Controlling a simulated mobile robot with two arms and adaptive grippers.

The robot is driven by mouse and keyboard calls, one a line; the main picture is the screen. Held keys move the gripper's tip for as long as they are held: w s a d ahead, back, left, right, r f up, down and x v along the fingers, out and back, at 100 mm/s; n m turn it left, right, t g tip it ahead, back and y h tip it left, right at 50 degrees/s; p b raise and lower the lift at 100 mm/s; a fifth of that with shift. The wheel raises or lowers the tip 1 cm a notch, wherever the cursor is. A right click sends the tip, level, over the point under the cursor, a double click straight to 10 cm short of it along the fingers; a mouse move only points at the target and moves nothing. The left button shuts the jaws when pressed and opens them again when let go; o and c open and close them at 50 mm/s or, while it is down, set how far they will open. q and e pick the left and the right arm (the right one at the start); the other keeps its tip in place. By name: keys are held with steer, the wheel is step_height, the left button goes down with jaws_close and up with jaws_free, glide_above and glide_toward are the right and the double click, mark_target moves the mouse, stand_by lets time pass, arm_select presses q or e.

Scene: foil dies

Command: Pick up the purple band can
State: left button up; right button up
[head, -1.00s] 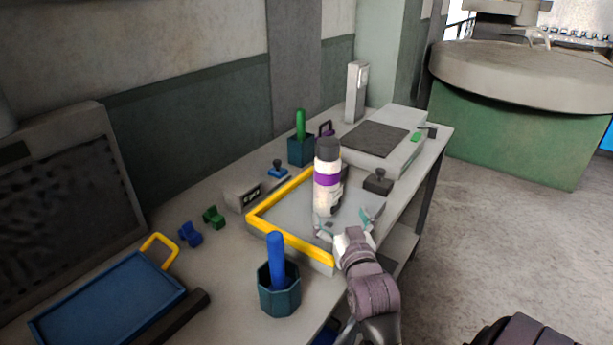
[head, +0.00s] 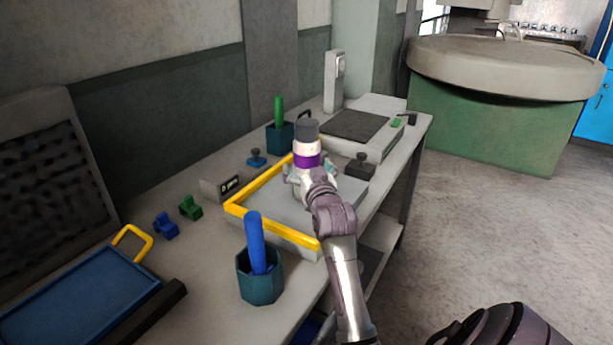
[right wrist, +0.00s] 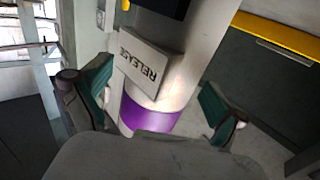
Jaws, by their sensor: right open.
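The purple band can (head: 306,160) is white with a dark grey cap and a purple band. In the head view it stands upright in the yellow-edged grey tray (head: 275,232). My right gripper (head: 306,175) is open at the can, with fingertips showing on either side of it and my arm hiding its lower part. In the right wrist view, the purple band of the can (right wrist: 150,116) shows between the two spread green-padded fingers (right wrist: 155,95). My left gripper is not in view.
A teal cup with a blue stick (head: 260,280) stands in front. A dark stamp block (head: 360,168) is right. A blue tray (head: 80,305) lies left.

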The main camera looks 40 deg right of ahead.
steer(key=shift+w+d, duration=0.2)
steer(key=shift+w, duration=0.1)
steer(key=shift+r, duration=0.15)
steer(key=shift+c, duration=0.5)
jaws_close()
